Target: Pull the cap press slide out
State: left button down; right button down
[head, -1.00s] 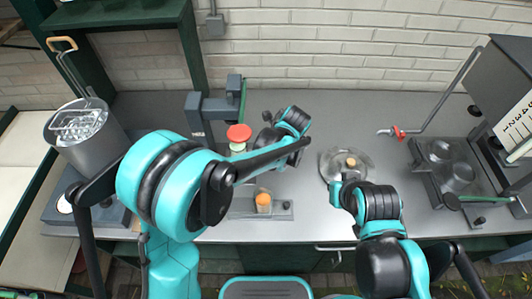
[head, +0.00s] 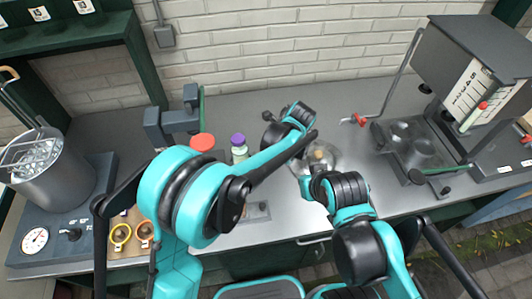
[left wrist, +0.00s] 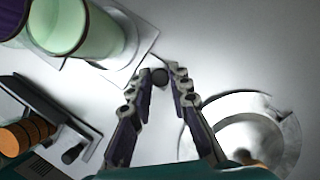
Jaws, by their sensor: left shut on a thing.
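The cap press (head: 172,122) is a dark grey stand with a green lever at the back left of the bench. In the left wrist view a pale slide plate (left wrist: 133,68) carries a light green cylinder (left wrist: 72,25). A small dark round knob (left wrist: 160,78) sits at the plate's near end. My left gripper (left wrist: 162,72) is shut on this knob, a fingertip on each side. In the head view my left forearm partly covers this area. My right gripper (head: 307,182) is by the clear round lid; its fingers are too hidden to judge.
A red-topped jar (head: 203,142) and a purple-topped jar (head: 238,140) stand near the press. The clear lid (head: 332,160) with a wooden knob lies right of my left gripper. A metal pot (head: 45,165) stands far left, a grey machine (head: 425,150) right. The back middle bench is clear.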

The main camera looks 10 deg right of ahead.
pick_arm(q)
jog(key=c, duration=1.4)
grip_release()
jog(key=shift+r, duration=0.1)
jog(key=v, duration=1.1)
jog(key=shift+s+d+r, duration=0.1)
jog(key=shift+r, duration=0.25)
